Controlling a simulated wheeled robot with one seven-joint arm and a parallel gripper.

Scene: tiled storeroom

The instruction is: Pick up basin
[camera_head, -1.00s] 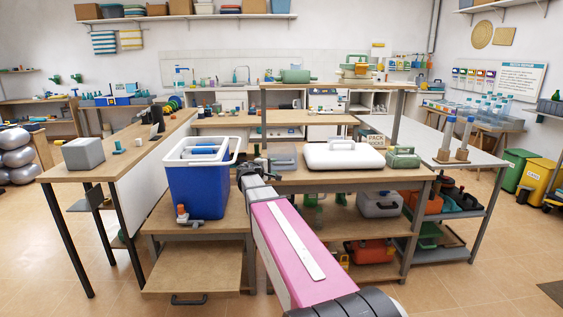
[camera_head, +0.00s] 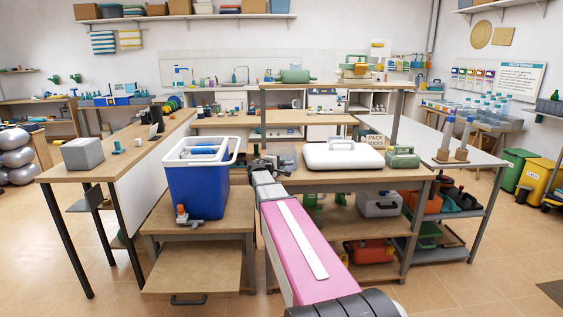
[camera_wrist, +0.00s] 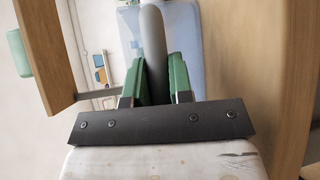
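A blue tub with a white rim and white handle (camera_head: 198,190) is the most basin-like thing in the head view. It stands on the low wooden shelf at left, with blue items inside. My gripper (camera_head: 266,163) is to its right, over the wooden bench. In the wrist view my gripper (camera_wrist: 156,65) has two green finger pads on either side of a grey bar (camera_wrist: 152,40). The pads look slightly apart from the bar. Behind it is a pale blue surface (camera_wrist: 190,35); I cannot tell whether it is the basin.
A white lidded case (camera_head: 343,157) and a green case (camera_head: 402,157) stand on the bench to the right. An orange-topped fitting (camera_head: 183,214) lies before the tub. A grey box (camera_head: 83,154) is on the left table. Open tiled floor lies in front.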

